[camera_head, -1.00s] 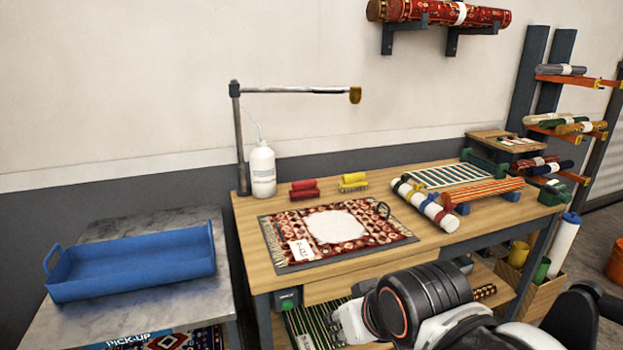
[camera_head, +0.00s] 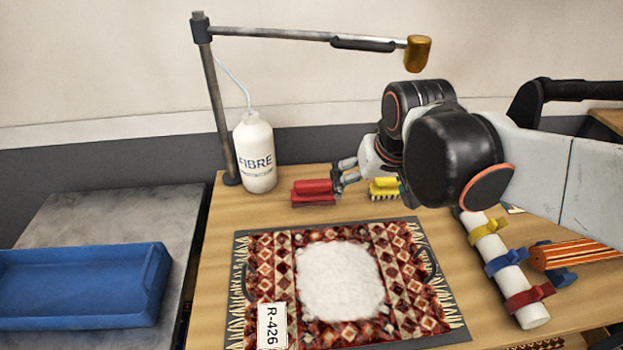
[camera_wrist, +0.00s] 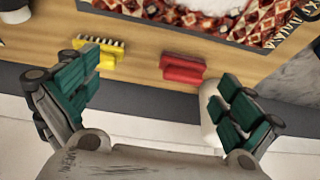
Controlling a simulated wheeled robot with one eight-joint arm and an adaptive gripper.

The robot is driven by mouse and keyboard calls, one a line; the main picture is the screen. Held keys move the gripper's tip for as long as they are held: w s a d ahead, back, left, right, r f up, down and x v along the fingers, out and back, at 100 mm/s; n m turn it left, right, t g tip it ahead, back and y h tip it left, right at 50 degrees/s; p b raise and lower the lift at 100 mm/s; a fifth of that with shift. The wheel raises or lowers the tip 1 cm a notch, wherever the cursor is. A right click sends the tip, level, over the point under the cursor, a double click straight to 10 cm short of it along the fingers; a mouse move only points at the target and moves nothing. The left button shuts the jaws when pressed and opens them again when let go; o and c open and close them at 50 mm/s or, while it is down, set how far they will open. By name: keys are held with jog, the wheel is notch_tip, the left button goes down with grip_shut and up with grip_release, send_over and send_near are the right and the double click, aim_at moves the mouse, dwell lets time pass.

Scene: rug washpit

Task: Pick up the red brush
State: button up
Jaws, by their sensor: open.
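The red brush (camera_head: 313,193) lies on the wooden table behind the patterned rug, between the white bottle and the yellow brush (camera_head: 385,188). My gripper (camera_head: 346,173) is just right of the red brush in the head view, and the gap between them is hard to judge there. In the wrist view my gripper (camera_wrist: 160,105) is open and empty, with green-padded fingers wide apart. The red brush (camera_wrist: 183,69) shows beyond the fingertips, between them and nearer the right finger. The yellow brush (camera_wrist: 101,56) shows by the left finger.
A white bottle (camera_head: 255,155) stands left of the red brush, beneath a lamp-like arm (camera_head: 310,34). A rug (camera_head: 400,265) with white foam (camera_head: 338,280) lies in front. A blue tray (camera_head: 80,285) is at left. A strapped white roll (camera_head: 505,270) lies at right.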

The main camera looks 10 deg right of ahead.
jog(key=w+a+f+g+p, duration=0.2)
jog(key=w+a+p, duration=0.15)
jog(key=w, duration=0.55)
jog(key=g+p, duration=0.1)
jog(key=p, duration=0.1)
send_over(314, 182)
jog(key=s, duration=0.2)
notch_tip(314, 182, down, 7)
jog(key=shift+w+f, duration=0.35)
jog(key=shift+f, duration=0.4)
jog(key=f+b, duration=0.1)
jog(key=w+f, duration=0.1)
jog(key=f, duration=0.1)
jog(key=f+b, duration=0.1)
jog(key=f, duration=0.1)
jog(key=shift+w+f+b, duration=0.2)
jog(key=shift+w+b, duration=0.1)
jog(key=c, duration=0.9)
